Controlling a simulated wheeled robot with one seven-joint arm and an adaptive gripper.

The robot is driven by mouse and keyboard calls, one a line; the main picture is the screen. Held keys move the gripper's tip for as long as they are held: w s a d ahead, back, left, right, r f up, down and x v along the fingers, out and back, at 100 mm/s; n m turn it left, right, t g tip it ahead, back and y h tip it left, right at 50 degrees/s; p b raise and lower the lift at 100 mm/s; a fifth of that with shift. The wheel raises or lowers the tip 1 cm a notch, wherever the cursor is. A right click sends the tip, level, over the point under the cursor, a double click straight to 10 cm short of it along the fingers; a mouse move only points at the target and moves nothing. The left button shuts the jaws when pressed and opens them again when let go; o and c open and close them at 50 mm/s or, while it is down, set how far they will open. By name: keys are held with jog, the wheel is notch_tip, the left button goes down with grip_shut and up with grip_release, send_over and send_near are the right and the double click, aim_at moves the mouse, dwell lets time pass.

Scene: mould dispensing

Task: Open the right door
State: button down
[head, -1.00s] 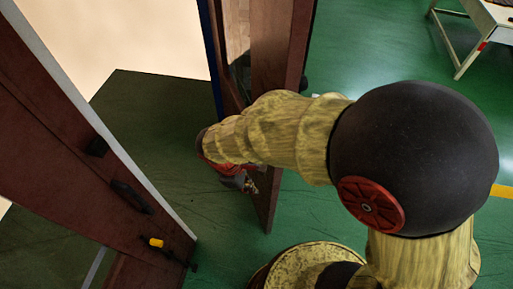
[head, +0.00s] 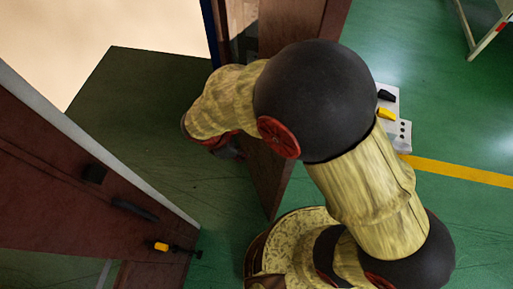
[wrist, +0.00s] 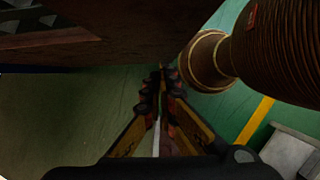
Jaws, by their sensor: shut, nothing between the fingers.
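The right door (head: 272,180) is a brown panel at the top centre of the head view, standing ajar with a gap to its left. It also shows as a dark brown surface across the top of the wrist view (wrist: 150,45). My gripper (head: 230,148) is at the left face of this door, mostly hidden behind my arm in the head view. In the wrist view its fingers (wrist: 163,85) are together and empty, tips close to the door surface. I cannot tell whether they touch it. The right door's handle is not visible.
The left door (head: 60,180) stands at the lower left, with a dark and yellow handle (head: 162,246). Dark green floor (head: 135,110) lies between the doors. A white box (head: 402,130) with black and yellow parts is right of my arm. A table leg (head: 466,30) shows at upper right.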

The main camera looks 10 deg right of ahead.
jog(key=w+d+f, duration=0.1)
jog(key=d+f, duration=0.6)
jog(key=f, duration=0.2)
jog(key=shift+w+d, duration=0.15)
jog(key=shift+d, duration=0.05)
jog(key=shift+d, duration=0.1)
